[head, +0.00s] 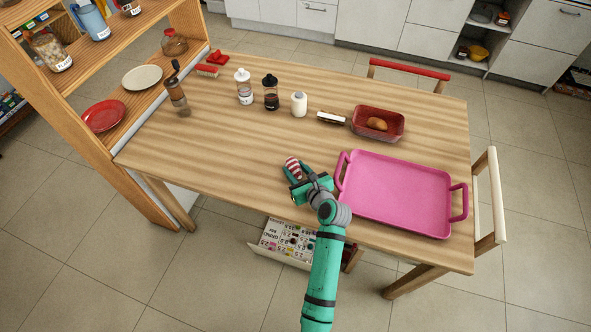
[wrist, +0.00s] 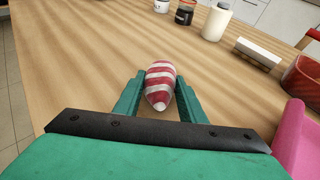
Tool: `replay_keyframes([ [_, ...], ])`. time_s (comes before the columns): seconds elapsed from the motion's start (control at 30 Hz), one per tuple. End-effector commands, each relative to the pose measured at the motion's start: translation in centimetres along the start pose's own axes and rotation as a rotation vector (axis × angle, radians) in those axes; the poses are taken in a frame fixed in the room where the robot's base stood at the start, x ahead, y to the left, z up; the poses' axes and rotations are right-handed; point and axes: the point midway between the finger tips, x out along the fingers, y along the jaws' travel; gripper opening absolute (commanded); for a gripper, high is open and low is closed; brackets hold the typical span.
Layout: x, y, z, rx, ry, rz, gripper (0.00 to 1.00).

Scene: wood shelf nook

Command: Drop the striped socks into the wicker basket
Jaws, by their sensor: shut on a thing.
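The striped socks (head: 292,166), a rolled red and white bundle, are at my gripper (head: 296,181) above the near middle of the wooden table. In the wrist view the striped socks (wrist: 160,82) sit between the two green fingers of my gripper (wrist: 157,100), which are shut on them. I cannot tell whether the bundle touches the tabletop. I see no wicker basket in either view.
A pink tray (head: 400,190) lies right of my gripper. The table's left-middle is clear.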

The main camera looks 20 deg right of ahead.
Motion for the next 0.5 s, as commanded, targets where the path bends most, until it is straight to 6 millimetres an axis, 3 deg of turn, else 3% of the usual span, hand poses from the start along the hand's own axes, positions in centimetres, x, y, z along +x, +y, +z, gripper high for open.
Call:
replay_keyframes([
  [0.13,0.14,0.05,-0.29,0.0,0.0,0.001,0.15],
  [0.17,0.14,0.05,-0.28,0.0,0.0,0.001,0.41],
  [0.23,0.12,0.04,-0.26,0.0,0.0,0.001,0.55],
  [0.5,0.1,0.02,-0.22,0.0,0.0,0.0,0.55],
])
